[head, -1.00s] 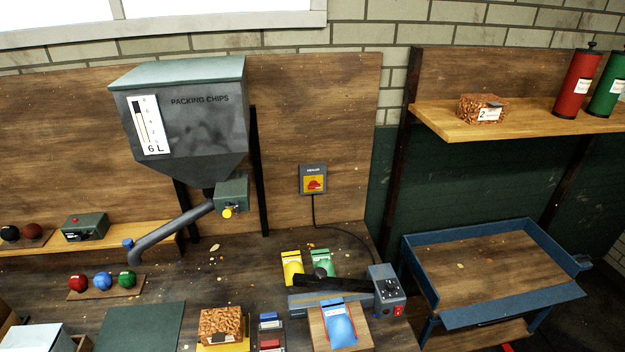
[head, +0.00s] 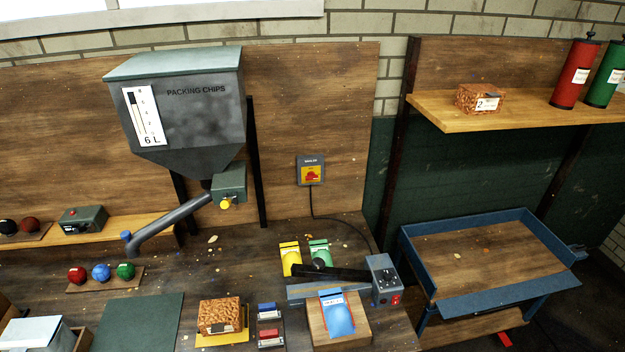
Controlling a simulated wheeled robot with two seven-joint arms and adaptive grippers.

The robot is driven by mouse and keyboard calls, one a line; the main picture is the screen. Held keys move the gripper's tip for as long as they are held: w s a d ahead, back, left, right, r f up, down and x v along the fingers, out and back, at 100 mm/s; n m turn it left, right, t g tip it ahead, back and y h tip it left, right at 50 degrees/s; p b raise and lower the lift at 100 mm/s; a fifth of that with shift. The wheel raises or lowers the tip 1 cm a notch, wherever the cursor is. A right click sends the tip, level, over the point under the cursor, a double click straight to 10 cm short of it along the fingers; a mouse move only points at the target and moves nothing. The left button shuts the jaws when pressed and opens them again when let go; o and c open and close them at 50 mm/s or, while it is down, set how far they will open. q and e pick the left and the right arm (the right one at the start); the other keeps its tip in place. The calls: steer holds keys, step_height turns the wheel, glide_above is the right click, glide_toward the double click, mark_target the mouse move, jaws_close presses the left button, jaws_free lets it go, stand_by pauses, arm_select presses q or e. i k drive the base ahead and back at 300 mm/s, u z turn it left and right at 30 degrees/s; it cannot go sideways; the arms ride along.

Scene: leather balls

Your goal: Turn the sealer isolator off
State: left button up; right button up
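The sealer isolator (head: 311,171) is a small grey box with a yellow plate and a red rotary handle, fixed on the wooden back panel right of the hopper. The handle looks roughly horizontal, but its marks are too small to read. A black cable runs from it down to the sealer (head: 384,280), a grey-blue unit with a dark arm, a dial and a red switch on the bench. Neither of my grippers shows in the head view.
The packing chips hopper (head: 180,110) and its grey chute stand left of the isolator. A blue-rimmed table (head: 450,306) stands right. The panel around the isolator is clear.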

mark_target(311, 174)
steer(key=z, duration=0.05)
steer(key=k, duration=1.2)
steer(key=u, duration=0.75)
steer(key=i, duration=1.5)
steer(key=z, duration=0.45)
